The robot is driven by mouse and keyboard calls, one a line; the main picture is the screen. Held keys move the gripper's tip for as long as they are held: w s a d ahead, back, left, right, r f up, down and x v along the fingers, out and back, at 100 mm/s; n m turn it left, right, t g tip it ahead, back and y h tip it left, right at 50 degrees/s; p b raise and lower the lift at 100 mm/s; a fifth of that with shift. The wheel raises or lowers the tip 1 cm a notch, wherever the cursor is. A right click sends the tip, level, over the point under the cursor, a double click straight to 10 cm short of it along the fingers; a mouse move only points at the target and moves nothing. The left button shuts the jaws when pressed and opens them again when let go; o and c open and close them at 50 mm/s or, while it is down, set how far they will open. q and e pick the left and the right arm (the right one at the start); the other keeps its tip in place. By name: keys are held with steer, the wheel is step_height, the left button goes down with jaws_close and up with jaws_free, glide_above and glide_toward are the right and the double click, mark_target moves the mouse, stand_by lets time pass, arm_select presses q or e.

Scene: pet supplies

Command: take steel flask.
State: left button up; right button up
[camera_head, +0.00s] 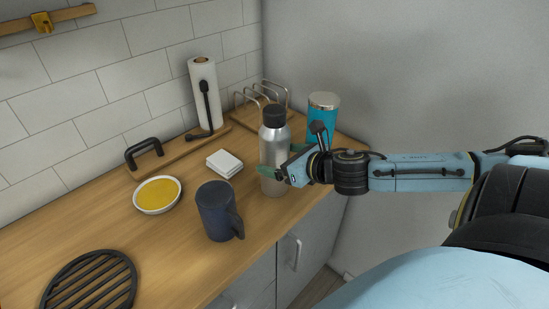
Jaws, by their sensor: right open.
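The steel flask (275,142) stands upright on the wooden counter, silver with a black cap. My right gripper (273,174) is at the lower half of the flask, coming in from the right. Its fingers are open, and one finger shows on the left side of the flask. Part of the flask's right side is hidden by the gripper. I cannot tell whether the fingers touch it. My left gripper is not in view.
A dark blue mug (216,212) stands close to the flask, front left. A teal tumbler (322,113) stands behind my gripper. White coasters (224,163), a yellow bowl (158,194), a paper towel roll (204,93) and a black trivet (90,283) are also on the counter (178,252).

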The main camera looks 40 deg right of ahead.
steer(key=shift+x, duration=1.45)
steer(key=c, duration=1.2)
steer(key=shift+r, duration=0.1)
steer(key=shift+c, duration=0.6)
steer(key=shift+r, duration=0.1)
